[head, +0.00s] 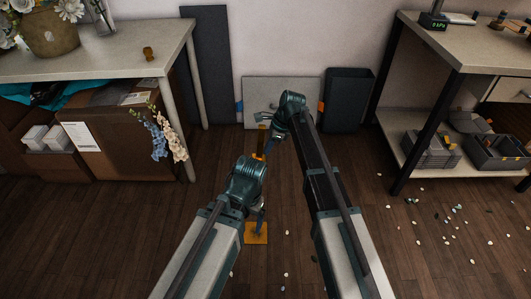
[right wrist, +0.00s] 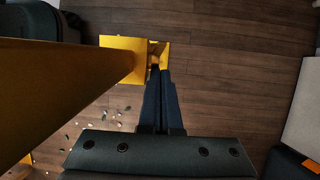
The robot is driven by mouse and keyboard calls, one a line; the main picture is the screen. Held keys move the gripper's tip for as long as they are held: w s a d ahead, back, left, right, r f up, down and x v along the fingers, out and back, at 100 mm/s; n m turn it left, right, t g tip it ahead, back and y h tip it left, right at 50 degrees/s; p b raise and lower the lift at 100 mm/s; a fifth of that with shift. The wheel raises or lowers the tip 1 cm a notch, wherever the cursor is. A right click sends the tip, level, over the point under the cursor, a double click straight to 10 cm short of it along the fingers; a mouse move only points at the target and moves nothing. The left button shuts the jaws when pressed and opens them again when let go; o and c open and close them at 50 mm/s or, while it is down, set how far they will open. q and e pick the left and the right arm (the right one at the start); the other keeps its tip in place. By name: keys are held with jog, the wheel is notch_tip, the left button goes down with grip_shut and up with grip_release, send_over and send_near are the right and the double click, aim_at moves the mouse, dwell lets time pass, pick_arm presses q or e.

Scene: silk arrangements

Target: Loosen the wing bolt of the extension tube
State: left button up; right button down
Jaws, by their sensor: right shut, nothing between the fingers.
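The yellow extension tube (head: 263,132) stands upright between my arms, its yellow base plate (head: 256,238) on the floor. In the right wrist view the tube (right wrist: 60,90) fills the left side, close to the camera. My right gripper (head: 265,150) points downward beside the tube. Its dark blue fingers (right wrist: 160,68) are shut and empty, with tips at a small yellow bracket-like part (right wrist: 163,48). I cannot clearly make out the wing bolt there. My left gripper (head: 260,220) is low near the base plate, mostly hidden by its arm; its jaw state is unclear.
A table with flowers (head: 150,44) stands at the left, with boxes below. A workbench (head: 480,50) with a lower shelf stands at the right. A grey panel (head: 270,90) and a dark bin (head: 347,98) are by the wall. Small pale bits (head: 447,222) litter the right floor.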

pick_arm(q)
jog(key=shift+f+b, duration=0.3)
jog(key=shift+f, duration=0.15)
pick_arm(e)
jog(key=shift+d+f+y, duration=0.1)
jog(key=shift+f+y, duration=0.1)
jog(key=shift+y, duration=0.2)
